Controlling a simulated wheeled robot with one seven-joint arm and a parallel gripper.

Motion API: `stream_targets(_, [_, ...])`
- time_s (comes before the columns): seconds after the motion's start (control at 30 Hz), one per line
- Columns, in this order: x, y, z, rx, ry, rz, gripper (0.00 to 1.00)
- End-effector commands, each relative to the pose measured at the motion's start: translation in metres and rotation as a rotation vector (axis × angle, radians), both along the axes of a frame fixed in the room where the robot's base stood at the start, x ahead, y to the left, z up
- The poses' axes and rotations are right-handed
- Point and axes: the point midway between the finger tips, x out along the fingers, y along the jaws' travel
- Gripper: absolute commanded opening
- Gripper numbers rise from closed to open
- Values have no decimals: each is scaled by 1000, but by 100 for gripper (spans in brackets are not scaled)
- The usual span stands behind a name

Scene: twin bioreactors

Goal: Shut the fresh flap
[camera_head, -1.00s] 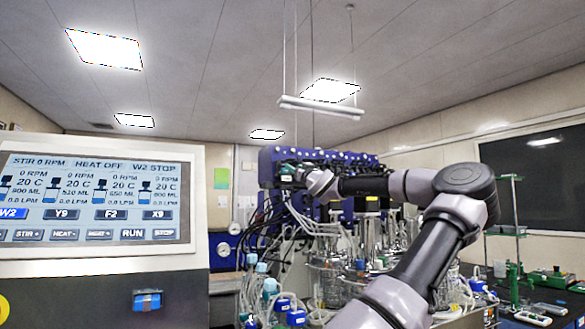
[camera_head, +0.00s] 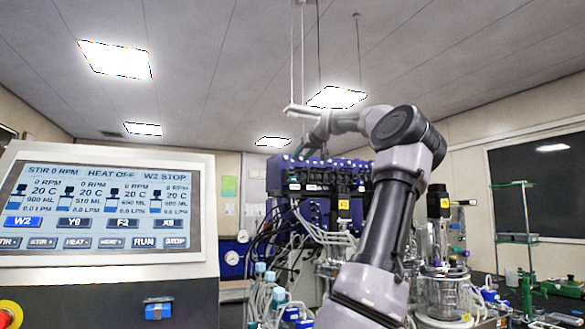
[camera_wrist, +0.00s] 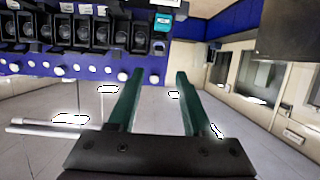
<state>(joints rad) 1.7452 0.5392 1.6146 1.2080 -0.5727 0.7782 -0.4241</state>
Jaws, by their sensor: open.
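The blue pump unit (camera_head: 310,185) with a row of dark pump heads stands behind my arm in the head view. In the wrist view, which looks upside down, the row of dark pump heads (camera_wrist: 88,30) runs along the top left. A teal label (camera_wrist: 160,21) marks the end of that row. I cannot tell which part is the fresh flap or whether any flap stands open. My gripper (camera_wrist: 167,73) is open, with nothing between its dark green fingers. In the head view my gripper (camera_head: 304,146) is small, near the top of the unit.
A control screen (camera_head: 95,209) stands at the left, close by. Glass vessels with tubing (camera_head: 442,290) stand below and right of my arm. A hanging light bar (camera_wrist: 55,124) shows at the lower left of the wrist view. A green stand (camera_head: 526,240) is at the right.

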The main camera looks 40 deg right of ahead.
Motion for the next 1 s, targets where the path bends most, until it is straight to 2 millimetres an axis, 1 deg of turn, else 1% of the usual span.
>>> stream_targets(0.03, [-5, 1, 7, 7, 22, -18, 50])
stream_targets(0.1, [-10, 3, 12, 21, 45, -35, 50])
stream_targets(0.17, [-12, 3, 13, 28, 57, -44, 50])
stream_targets(0.27, [-9, 2, 12, 34, 63, -45, 50])
stream_targets(0.37, [1, 1, 8, 33, 63, -42, 50])
stream_targets(0.8, [65, -14, -20, 35, 62, -41, 50])
stream_targets(1.0, [80, -19, -27, 33, 62, -43, 50])
